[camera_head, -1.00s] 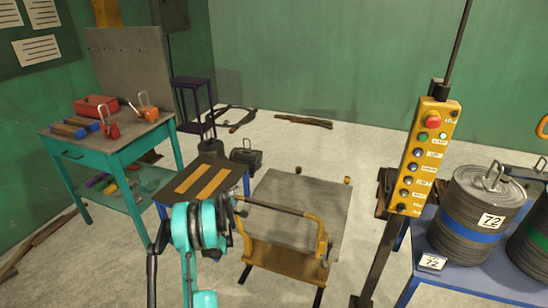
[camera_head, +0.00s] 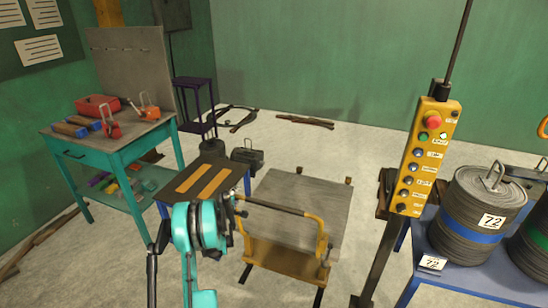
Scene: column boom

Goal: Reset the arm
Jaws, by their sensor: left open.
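My left arm comes in from the bottom left, with teal joints and dark links. My left gripper (camera_head: 229,216) is dark and seen partly behind the teal wrist, so its fingers are hard to make out. It is open, and I see nothing held in it. It shows in front of the small striped table (camera_head: 237,181) and close to the left end of the yellow-framed platform's bar (camera_head: 277,207). I cannot tell whether it touches either. My right gripper is not in view.
A yellow button pendant (camera_head: 424,158) hangs at the right. Beside it, a drum weight marked 72 (camera_head: 470,222) stands on a blue table (camera_head: 470,283). A teal workbench (camera_head: 112,151) with tools stands at the left. The floor behind the platform (camera_head: 308,190) is mostly clear.

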